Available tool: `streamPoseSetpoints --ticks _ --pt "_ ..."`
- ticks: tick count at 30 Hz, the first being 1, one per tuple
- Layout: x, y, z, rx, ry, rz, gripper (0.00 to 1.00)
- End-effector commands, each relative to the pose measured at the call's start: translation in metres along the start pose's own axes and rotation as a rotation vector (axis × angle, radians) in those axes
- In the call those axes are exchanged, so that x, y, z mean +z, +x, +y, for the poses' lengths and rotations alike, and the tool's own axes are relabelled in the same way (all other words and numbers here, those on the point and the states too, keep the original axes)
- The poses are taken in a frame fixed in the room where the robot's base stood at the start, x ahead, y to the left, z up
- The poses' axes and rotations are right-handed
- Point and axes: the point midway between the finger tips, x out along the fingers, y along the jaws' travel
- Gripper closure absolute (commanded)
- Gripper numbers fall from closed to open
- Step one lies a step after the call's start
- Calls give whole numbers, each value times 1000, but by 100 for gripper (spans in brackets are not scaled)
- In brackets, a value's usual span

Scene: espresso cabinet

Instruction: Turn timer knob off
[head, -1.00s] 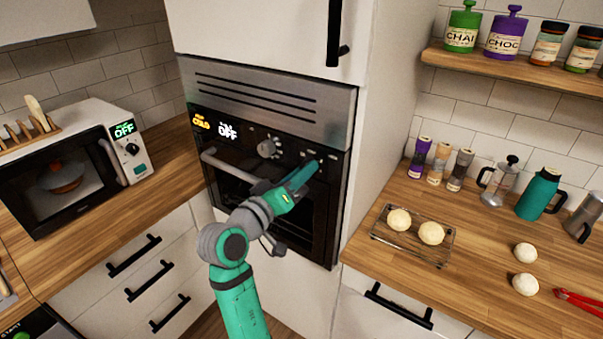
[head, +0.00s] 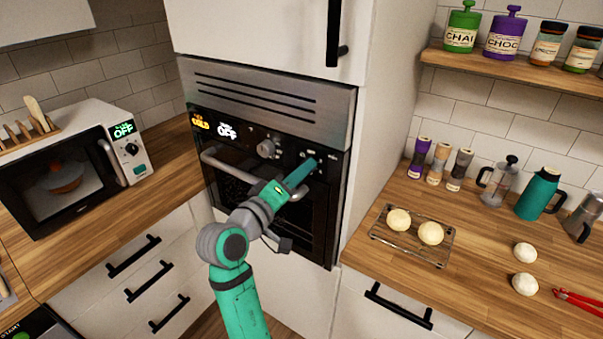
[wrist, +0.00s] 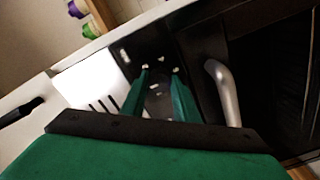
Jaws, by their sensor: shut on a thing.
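A round grey knob (head: 266,149) on the panel is free. My gripper (head: 312,163) reaches to the panel's right side, where its fingers cover the right knob, which I take as the timer knob. In the wrist view my gripper's green fingers (wrist: 160,76) stand on both sides of this dim grey knob (wrist: 158,90) and are shut on it. Its pointer and markings are not readable.
The oven's bar handle (head: 225,170) runs just below the panel, close to my gripper. A white cabinet side (head: 375,130) stands right of the oven. A microwave (head: 75,160) is at left. A rack (head: 385,240) with two dough balls is on the right counter.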

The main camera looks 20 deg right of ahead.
Motion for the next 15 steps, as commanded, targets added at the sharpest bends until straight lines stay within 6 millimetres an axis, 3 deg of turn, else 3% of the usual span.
streamPoseSetpoints --ticks 2,3,5,15 --pt "0 -1 -1 -2 -1 0 95" --pt "0 -1 -1 -2 -1 0 68" --pt "0 -1 -1 -2 -1 0 54" --pt "0 -2 -1 -1 0 0 54"
